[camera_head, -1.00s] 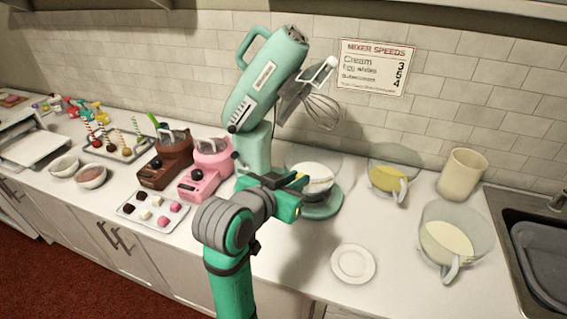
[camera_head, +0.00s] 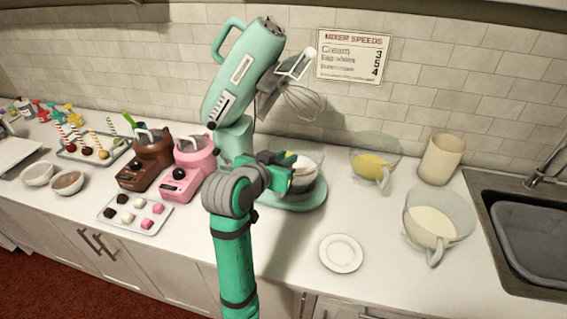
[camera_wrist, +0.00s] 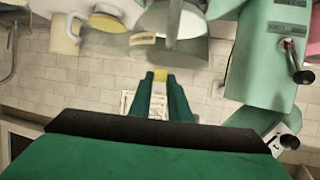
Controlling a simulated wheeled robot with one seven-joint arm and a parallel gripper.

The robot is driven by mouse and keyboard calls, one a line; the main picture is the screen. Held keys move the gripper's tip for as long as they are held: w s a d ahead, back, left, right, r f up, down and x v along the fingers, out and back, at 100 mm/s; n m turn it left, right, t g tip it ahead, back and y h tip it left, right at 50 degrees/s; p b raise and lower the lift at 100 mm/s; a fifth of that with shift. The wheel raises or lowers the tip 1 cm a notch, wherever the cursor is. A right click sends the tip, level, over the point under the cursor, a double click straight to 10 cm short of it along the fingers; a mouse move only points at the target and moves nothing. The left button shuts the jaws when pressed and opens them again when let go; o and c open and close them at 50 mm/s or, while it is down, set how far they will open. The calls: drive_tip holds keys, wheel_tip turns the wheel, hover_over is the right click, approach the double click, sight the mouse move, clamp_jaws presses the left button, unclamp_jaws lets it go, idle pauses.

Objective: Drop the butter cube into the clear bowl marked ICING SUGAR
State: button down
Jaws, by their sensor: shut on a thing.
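My gripper (camera_wrist: 172,84) is shut on a small yellow butter cube (camera_wrist: 160,75), which shows between the fingertips in the wrist view. In the head view my gripper (camera_head: 291,174) is in front of the mixer's bowl (camera_head: 312,184) and hides part of it. Two clear bowls stand to the right: one with yellow contents (camera_head: 375,168) near the wall, and a handled one with cream-coloured contents (camera_head: 437,222) nearer the sink. No ICING SUGAR marking is readable on any bowl, so I cannot tell which one bears it.
The turquoise stand mixer (camera_head: 235,95) has its head raised with a whisk (camera_head: 303,102) over its bowl. A white plate (camera_head: 341,253) lies at the front, a beige jar (camera_head: 440,159) by the wall. Pink (camera_head: 190,170) and brown (camera_head: 146,160) machines stand left. The sink (camera_head: 530,230) is right.

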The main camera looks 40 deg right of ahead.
drive_tip(key=shift+w+r+x, duration=0.1)
drive_tip(key=shift+w+x, duration=0.15)
drive_tip(key=shift+x, duration=0.9)
drive_tip(key=shift+w+r+x, duration=0.1)
drive_tip(key=shift+w+x, duration=0.1)
drive_tip(key=shift+x, duration=1)
drive_tip(key=shift+a, duration=0.1)
drive_tip(key=c, duration=1.6)
unclamp_jaws()
drive_tip(key=shift+o, duration=0.2)
approach(289, 152)
drive_tip(key=shift+w+f, duration=0.15)
drive_tip(key=shift+f, duration=0.2)
